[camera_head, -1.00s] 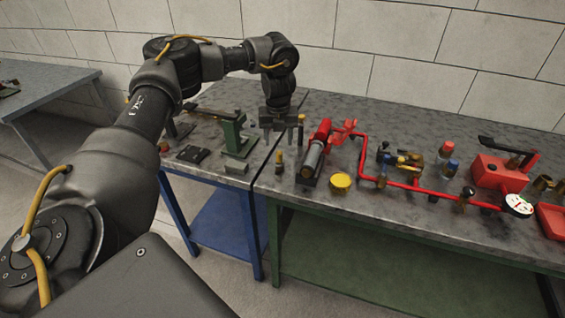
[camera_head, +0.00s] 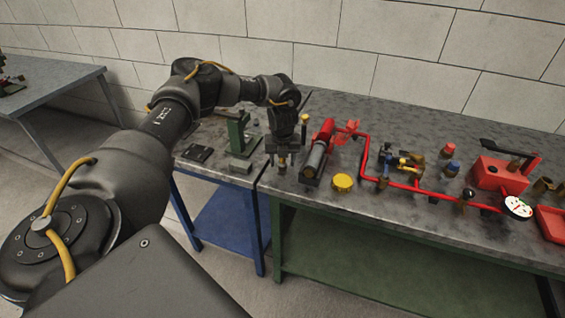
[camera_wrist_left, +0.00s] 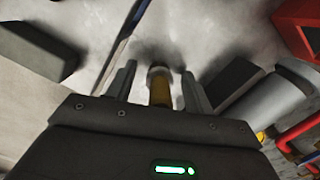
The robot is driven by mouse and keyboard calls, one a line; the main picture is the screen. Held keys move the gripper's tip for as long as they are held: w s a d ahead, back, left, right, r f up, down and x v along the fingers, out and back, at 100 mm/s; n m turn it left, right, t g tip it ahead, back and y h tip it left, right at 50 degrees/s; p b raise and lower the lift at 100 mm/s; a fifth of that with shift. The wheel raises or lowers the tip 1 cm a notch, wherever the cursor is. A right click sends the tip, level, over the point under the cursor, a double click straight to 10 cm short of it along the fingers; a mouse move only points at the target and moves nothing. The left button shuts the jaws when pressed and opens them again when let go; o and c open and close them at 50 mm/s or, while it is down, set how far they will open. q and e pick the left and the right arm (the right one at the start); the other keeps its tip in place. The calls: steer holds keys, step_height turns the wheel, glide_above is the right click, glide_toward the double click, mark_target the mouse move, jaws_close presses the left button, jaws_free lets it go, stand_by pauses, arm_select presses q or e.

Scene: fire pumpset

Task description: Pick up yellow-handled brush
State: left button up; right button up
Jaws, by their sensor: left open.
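The yellow-handled brush (camera_wrist_left: 161,89) shows in the left wrist view between the two fingers, with a pale top end and a yellow shaft below it. My left gripper (camera_wrist_left: 158,78) is open around it, with a visible gap on each side. In the head view my left gripper (camera_head: 281,160) points down over the front of the workbench, and it mostly hides the brush. My right gripper is in neither view.
The red cylinder assembly (camera_head: 321,143) lies close to the right of the gripper. A yellow round cap (camera_head: 342,182) and red pipework (camera_head: 363,157) are further right. A green stand (camera_head: 237,132) and a grey block (camera_head: 240,166) are to the left.

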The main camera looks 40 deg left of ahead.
arm_select(q)
steer(key=c, duration=1.1)
steer(key=shift+o, duration=0.2)
steer(key=shift+r, duration=0.1)
steer(key=shift+r+b, duration=0.45)
steer(key=shift+r, duration=0.1)
steer(key=shift+s+d+r+b, duration=0.15)
steer(key=shift+r+b, duration=0.1)
steer(key=shift+r, duration=0.4)
steer(key=shift+s+r+b, duration=0.1)
steer(key=shift+r+b, duration=0.1)
steer(key=shift+r, duration=0.4)
steer(key=s+d+r, duration=0.6)
steer(key=s+r, duration=0.3)
steer(key=s, duration=0.3)
steer(key=shift+r, duration=0.15)
